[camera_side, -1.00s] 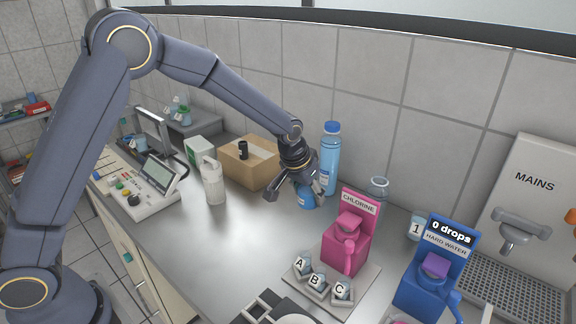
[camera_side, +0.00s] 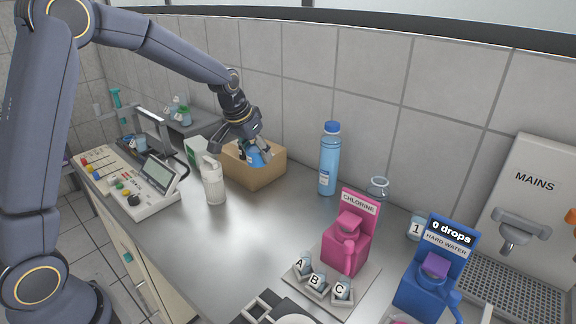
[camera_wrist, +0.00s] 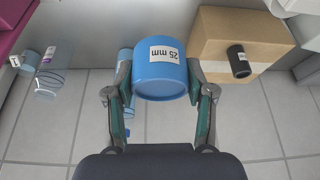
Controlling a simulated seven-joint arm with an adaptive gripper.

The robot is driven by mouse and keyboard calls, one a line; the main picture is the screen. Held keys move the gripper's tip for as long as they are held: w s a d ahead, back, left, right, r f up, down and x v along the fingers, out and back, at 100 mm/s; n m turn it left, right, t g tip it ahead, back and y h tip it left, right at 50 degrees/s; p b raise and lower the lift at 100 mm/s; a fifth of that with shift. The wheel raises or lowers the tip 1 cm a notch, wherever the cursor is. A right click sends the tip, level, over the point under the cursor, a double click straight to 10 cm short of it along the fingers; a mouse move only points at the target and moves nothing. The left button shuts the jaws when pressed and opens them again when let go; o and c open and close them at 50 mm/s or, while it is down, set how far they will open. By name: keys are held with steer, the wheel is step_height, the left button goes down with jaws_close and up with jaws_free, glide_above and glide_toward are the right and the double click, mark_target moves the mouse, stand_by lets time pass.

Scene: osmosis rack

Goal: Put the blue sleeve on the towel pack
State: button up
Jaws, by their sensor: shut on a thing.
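The blue sleeve (camera_wrist: 160,80) is a short blue cylinder with a white "25 mm" label. My gripper (camera_side: 254,152) is shut on it, with one finger on each side in the wrist view. In the side view the blue sleeve (camera_side: 256,160) overlaps the brown cardboard box (camera_side: 262,176), which seems to be the towel pack. The gap between sleeve and box cannot be told. In the wrist view the box (camera_wrist: 222,40) is to the right of the sleeve. A small black cylinder (camera_wrist: 238,61) stands on the box; my gripper hides it in the side view.
A white bottle (camera_side: 213,184) and a green-and-white box (camera_side: 194,152) stand left of the brown box. A tall blue bottle (camera_side: 329,160) stands to its right. A pink chlorine dispenser (camera_side: 345,250) and a blue hard-water dispenser (camera_side: 424,288) are further right. The counter's middle is clear.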

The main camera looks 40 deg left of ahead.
steer(key=s+a+r+n+y, duration=0.1)
steer(key=s+a+n, duration=0.15)
steer(key=a, duration=0.65)
steer(key=s+a+r+n, duration=0.1)
steer(key=s+a+r, duration=0.15)
steer(key=a, duration=0.65)
steer(key=s+a+r+n+y, duration=0.15)
steer(key=s+a, duration=0.25)
steer(key=a, duration=0.5)
steer(key=n+g, duration=0.1)
glide_toward(198, 146)
steer(key=shift+w+a+f+h, duration=0.25)
steer(key=shift+w+a+f, duration=0.2)
steer(key=shift+f, duration=0.2)
steer(key=shift+w+a+f, duration=0.25)
steer(key=shift+w+f, duration=0.05)
steer(key=shift+f, duration=0.15)
steer(key=shift+w+a+f, duration=0.1)
steer(key=shift+f, duration=1.55)
steer(key=shift+f, duration=0.1)
steer(key=o, duration=1.1)
